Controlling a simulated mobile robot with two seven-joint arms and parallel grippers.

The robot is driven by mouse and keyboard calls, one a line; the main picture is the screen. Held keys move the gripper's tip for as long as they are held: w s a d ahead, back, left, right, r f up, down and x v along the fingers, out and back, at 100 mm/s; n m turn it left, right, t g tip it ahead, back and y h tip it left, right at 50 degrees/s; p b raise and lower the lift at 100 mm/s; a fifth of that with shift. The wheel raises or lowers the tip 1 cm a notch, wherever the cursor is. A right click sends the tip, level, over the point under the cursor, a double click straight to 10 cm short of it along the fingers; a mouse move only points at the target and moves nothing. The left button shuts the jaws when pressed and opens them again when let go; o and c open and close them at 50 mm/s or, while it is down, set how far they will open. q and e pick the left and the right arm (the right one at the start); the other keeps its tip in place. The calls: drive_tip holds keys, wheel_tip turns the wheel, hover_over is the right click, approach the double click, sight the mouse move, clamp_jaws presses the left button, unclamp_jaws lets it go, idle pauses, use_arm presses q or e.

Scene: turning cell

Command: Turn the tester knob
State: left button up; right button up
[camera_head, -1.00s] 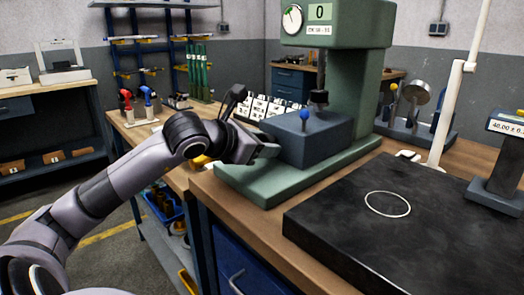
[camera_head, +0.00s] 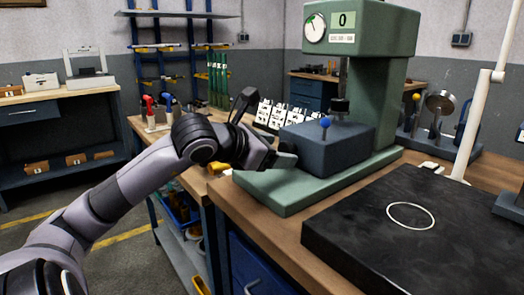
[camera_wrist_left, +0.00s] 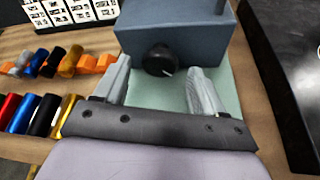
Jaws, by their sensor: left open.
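The tester is a green press-like machine (camera_head: 383,85) with a dial and a display reading 0. A blue-grey block (camera_head: 345,150) with a blue ball-topped lever (camera_head: 325,123) sits on its green base. In the left wrist view, a round black knob (camera_wrist_left: 159,61) with a light pointer mark is on the front face of the block (camera_wrist_left: 185,35). My left gripper (camera_head: 288,160) is at that face. Its open fingers (camera_wrist_left: 161,82) are on either side of the knob, with visible gaps and nothing held. In the head view the knob is hidden behind the gripper. My right gripper is not in view.
A black plate (camera_head: 390,240) with a white ring lies to the right, near a white post (camera_head: 480,95). White cards (camera_head: 290,118) stand behind the block. Several coloured cylinders (camera_wrist_left: 42,115) lie left of the gripper in the wrist view.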

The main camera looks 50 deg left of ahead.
use_arm(q)
drive_tip(key=shift+b+v, duration=0.45)
drive_tip(key=shift+v, duration=1.9)
